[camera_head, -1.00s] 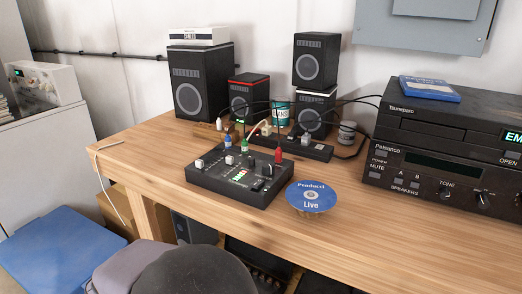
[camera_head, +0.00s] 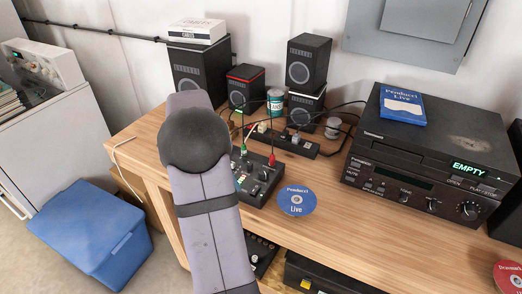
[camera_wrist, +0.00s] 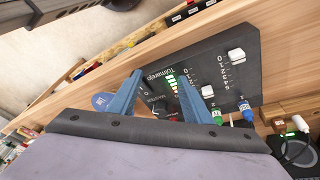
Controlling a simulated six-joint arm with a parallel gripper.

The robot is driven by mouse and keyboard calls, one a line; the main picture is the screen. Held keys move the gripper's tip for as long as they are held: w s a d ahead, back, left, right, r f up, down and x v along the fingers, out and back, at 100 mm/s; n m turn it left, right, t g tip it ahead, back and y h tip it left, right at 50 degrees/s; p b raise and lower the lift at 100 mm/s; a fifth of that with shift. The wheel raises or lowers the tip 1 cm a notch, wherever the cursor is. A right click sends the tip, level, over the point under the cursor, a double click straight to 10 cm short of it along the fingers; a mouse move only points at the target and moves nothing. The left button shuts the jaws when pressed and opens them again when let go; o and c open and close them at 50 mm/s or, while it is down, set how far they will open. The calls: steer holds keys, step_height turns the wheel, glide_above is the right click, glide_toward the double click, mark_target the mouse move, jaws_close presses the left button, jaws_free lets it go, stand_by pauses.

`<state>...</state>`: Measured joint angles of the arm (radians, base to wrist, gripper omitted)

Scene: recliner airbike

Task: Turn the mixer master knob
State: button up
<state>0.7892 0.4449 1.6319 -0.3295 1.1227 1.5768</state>
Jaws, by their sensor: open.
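The black mixer (camera_head: 262,190) sits on the wooden desk, its left part hidden behind my arm in the head view. In the wrist view the mixer (camera_wrist: 222,62) lies tilted below my gripper, with white sliders, lit green and red level lights and plugged-in cables. My gripper (camera_wrist: 160,78) is open, its two blue fingers spread over the mixer. A dark knob (camera_wrist: 159,107) shows between the fingers, beside small lettering that seems to read master. Nothing is held, and I cannot tell the height of the fingers above the knob. The gripper is hidden in the head view.
A blue disc (camera_head: 297,201) lies right of the mixer. A black stereo stack (camera_head: 430,160) with a blue booklet (camera_head: 402,104) stands at the right. Several speakers (camera_head: 308,62) stand behind the mixer. Bare desk (camera_head: 380,235) lies in front of the stereo.

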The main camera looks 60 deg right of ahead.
mark_target(263, 170)
steer(key=s+d+r+m+g+h+p, duration=0.1)
steer(key=s+d+r+m+p, duration=0.15)
steer(key=d+r, duration=0.4)
steer(key=shift+p+x, duration=1)
steer(key=shift+x, duration=3.8)
steer(key=shift+d, duration=0.2)
steer(key=c, duration=1.1)
